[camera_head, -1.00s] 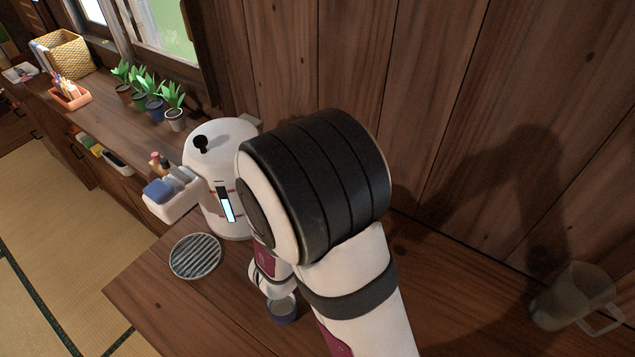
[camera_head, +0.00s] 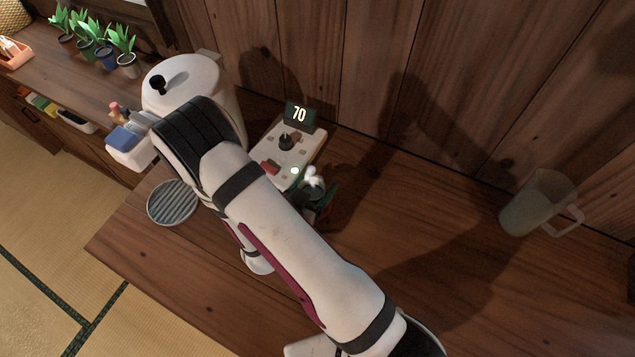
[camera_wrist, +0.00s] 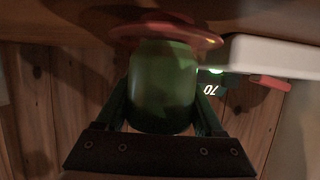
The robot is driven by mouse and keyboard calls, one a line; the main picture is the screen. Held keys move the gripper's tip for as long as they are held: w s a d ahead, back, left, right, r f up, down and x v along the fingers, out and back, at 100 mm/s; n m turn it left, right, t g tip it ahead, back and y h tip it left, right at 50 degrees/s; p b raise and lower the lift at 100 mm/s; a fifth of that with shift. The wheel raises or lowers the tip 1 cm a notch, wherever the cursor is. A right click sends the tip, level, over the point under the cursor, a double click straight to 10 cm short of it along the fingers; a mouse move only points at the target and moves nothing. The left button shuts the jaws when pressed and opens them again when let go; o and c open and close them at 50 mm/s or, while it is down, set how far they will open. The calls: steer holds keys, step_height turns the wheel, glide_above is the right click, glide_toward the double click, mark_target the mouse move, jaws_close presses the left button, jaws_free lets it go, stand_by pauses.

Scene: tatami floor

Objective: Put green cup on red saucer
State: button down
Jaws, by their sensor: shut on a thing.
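In the wrist view the green cup (camera_wrist: 163,88) sits between the two fingers of my gripper (camera_wrist: 163,100), which is shut on it. The red saucer (camera_wrist: 165,29) shows at the cup's far end, with the cup overlapping it. This view is turned over, since the number on the display is upside down. I cannot tell whether cup and saucer touch. In the head view my arm hides most of the gripper, the cup and the saucer.
A white device (camera_head: 288,150) with a display reading 70 stands close by. A white pot-like appliance (camera_head: 180,80) and a ribbed round tray (camera_head: 173,204) are to the left. A clear jug (camera_head: 537,203) stands at right. The counter between is bare.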

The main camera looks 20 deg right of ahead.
steer(key=shift+f, duration=0.1)
jaws_free()
steer(key=v, duration=1.2)
